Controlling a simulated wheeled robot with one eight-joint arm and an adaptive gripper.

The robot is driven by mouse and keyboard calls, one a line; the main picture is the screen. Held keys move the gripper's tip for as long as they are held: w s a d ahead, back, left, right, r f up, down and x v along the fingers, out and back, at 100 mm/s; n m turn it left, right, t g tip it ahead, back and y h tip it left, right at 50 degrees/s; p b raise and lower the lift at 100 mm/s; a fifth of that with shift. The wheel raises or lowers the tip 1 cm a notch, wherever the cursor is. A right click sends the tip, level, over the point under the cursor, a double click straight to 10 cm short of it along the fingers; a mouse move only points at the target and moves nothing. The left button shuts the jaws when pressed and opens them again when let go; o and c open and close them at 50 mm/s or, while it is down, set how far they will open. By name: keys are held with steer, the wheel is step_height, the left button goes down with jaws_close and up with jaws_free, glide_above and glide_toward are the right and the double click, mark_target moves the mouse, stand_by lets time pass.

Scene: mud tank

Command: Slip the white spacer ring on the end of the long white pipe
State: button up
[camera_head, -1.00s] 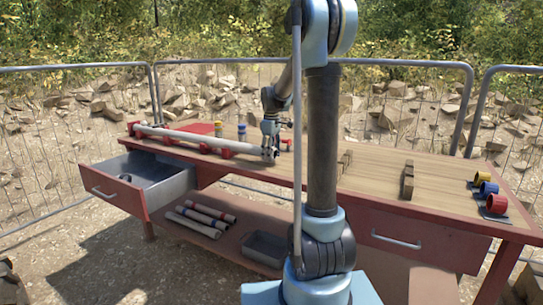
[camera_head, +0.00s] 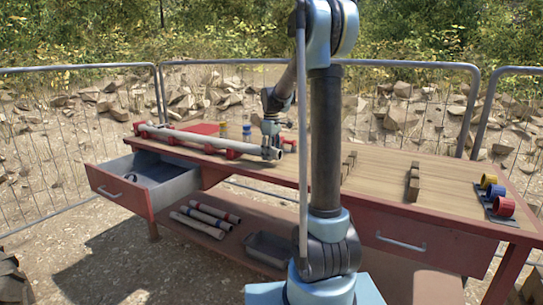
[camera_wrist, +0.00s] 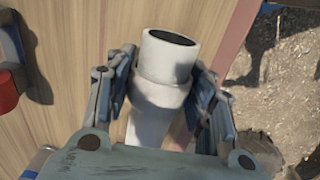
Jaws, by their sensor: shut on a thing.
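The long white pipe (camera_head: 200,139) lies along the back left of the table on red supports. Its near end is by my gripper. In the wrist view the pipe's open, hollow end (camera_wrist: 171,43) points up the picture. The white spacer ring (camera_wrist: 164,75) shows as a wider white band around the pipe, a little back from that end, with a short length of pipe sticking out past it. My gripper (camera_wrist: 162,84) has one finger on each side of the ring and is shut on it. In the head view the gripper (camera_head: 272,143) is small and the ring is hard to make out.
An open drawer (camera_head: 150,186) juts out at the left. Several pipes (camera_head: 207,215) and a grey bin (camera_head: 267,247) lie on the lower shelf. Wooden blocks (camera_head: 413,182) and coloured rings (camera_head: 503,206) stand to the right. The tabletop between is mostly clear.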

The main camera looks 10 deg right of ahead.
steer(key=shift+w+a, duration=0.55)
steer(key=shift+a, duration=0.2)
steer(key=o, duration=0.9)
steer(key=shift+o, duration=0.2)
steer(key=shift+r, duration=0.15)
step_height(320, 180, up, 11)
steer(key=shift+r, duration=0.15)
steer(key=shift+s+r, duration=0.1)
steer(key=shift+r, duration=0.05)
steer(key=s+d+f+m, duration=0.2)
steer(key=s, duration=0.6)
steer(key=s+d+f+m+t, duration=0.1)
steer(key=s+d+f+m, duration=0.1)
steer(key=s, duration=0.6)
steer(key=s+d+f+m, duration=0.2)
steer(key=s, duration=0.6)
steer(key=s+d+f+m+t, duration=0.1)
steer(key=s+f+m, duration=0.3)
steer(key=s+f, duration=1.1)
steer(key=shift+s+d+f+m, duration=0.35)
steer(key=shift+s+d, duration=0.25)
steer(key=shift+s, duration=0.25)
